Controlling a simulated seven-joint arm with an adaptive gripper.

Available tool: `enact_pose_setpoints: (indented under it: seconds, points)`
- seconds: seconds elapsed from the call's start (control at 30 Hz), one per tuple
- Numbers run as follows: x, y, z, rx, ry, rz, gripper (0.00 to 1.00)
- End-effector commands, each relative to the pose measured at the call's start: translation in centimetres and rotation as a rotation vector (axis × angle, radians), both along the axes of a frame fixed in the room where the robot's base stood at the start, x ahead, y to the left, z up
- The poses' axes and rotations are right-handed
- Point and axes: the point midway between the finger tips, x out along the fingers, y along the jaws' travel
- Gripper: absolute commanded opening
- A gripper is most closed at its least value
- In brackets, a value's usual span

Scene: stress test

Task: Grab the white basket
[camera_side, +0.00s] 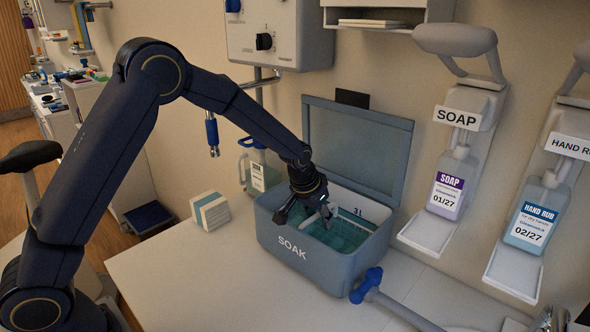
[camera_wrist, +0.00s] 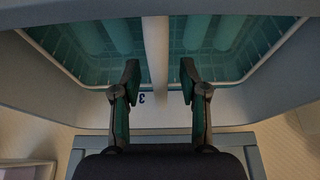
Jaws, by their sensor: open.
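The white basket (camera_wrist: 48,56) sits inside the grey-blue SOAK box (camera_side: 292,262), in teal liquid. Its pale handle bar (camera_wrist: 155,50) runs across the middle of the box in the wrist view. My gripper (camera_side: 304,208) is over the open box and open. In the wrist view, its two fingertips (camera_wrist: 160,84) stand on either side of the handle bar, with a gap showing on both sides. Their height relative to the bar is hard to tell. In the side view, my gripper hides part of the basket.
The box's raised lid (camera_side: 358,145) stands behind my gripper. A blue-ended tool (camera_side: 367,285) lies at the box's front right. A small white and teal carton (camera_side: 210,211) is to the left. Soap (camera_side: 447,185) and hand rub (camera_side: 530,220) dispensers hang on the right wall.

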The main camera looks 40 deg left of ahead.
Motion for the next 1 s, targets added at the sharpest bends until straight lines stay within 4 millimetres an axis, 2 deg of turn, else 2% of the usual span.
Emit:
enact_pose_setpoints:
  seconds: [0.07, 0.5, 1.0]
  points:
    - [-0.01, 0.0, -0.01, 0.0, 0.0, 0.0, 0.43]
    - [-0.01, 0.0, 0.0, 0.0, 0.0, 0.0, 0.0]
    - [0.0, -0.01, 0.01, 0.0, 0.0, 0.0, 0.0]
